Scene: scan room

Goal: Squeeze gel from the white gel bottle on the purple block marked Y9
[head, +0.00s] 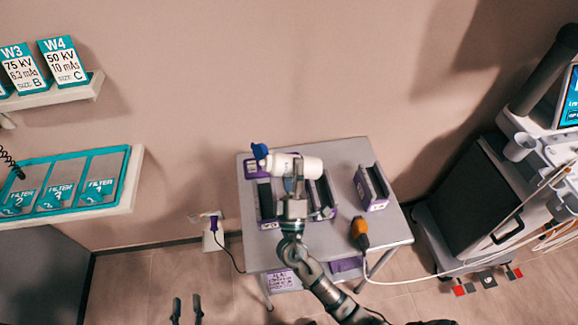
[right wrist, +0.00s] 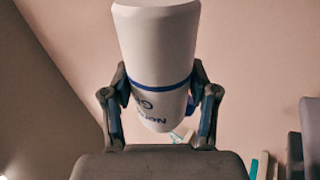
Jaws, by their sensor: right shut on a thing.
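The white gel bottle (head: 310,165) has a blue cap (head: 260,151) and lies tilted sideways above the table, its cap to the left. My right gripper (head: 294,187) is shut around it. In the right wrist view the bottle (right wrist: 155,50) sits between the two fingers (right wrist: 160,105), with a blue band and dark lettering. Purple-edged blocks are on the table: one (head: 254,168) under the cap, one (head: 268,203) partly behind my right arm, and one (head: 372,188) at the right. I cannot read Y9 on any. My left gripper (head: 187,308) is open and empty at the bottom edge.
The grey table (head: 395,228) stands against the wall. An orange-headed probe (head: 359,231) with a cable lies at its front right. A machine cart (head: 470,195) stands to the right. Shelves with filters (head: 70,185) and cards (head: 58,62) are at the left.

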